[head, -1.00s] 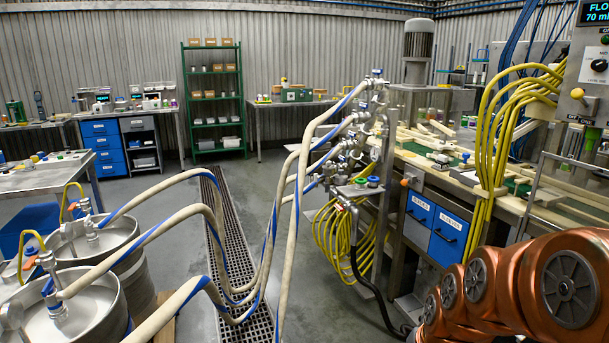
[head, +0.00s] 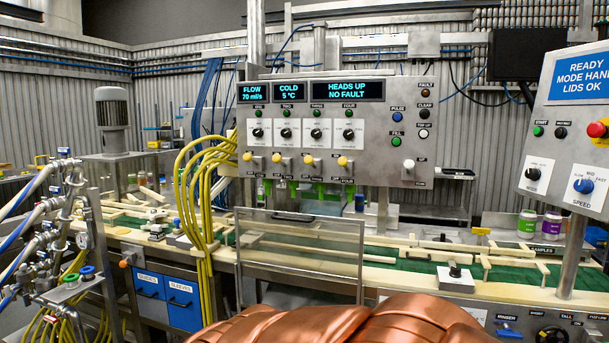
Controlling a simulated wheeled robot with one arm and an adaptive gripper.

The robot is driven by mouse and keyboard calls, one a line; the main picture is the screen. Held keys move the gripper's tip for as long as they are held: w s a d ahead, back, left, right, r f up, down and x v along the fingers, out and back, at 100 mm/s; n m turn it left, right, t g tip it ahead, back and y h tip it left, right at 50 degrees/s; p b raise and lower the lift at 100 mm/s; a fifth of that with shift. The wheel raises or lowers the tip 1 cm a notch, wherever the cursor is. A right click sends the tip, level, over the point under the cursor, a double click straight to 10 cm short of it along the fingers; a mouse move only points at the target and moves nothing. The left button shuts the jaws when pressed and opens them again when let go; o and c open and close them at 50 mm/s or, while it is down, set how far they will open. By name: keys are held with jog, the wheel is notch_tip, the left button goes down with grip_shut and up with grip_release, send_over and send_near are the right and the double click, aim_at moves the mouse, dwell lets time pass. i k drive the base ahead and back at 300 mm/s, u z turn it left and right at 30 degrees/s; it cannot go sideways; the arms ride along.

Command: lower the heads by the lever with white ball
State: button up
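The lever with the white ball (head: 409,165) is at the lower right of the grey filler panel (head: 375,112). Its ball is near the upper label, with another small label below it. The panel display (head: 346,90) reads "HEADS UP NO FAULT". Green filling heads (head: 318,190) hang under the panel, above the conveyor. Several levers with yellow balls (head: 308,160) sit in a row to the left of the white one. My copper arm shows at the bottom of the head view, below and in front of the panel. My gripper is not in view.
A clear guard with a metal frame (head: 302,250) stands before the conveyor (head: 395,255) on the left. Yellow hoses (head: 200,190) run down beside the panel. A tilted control box (head: 566,140) is at the right. Space directly before the white ball looks clear.

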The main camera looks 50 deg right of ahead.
aim_at(409, 165)
jog(key=z, duration=2.3)
jog(key=i, duration=0.6)
jog(key=u, duration=1.7)
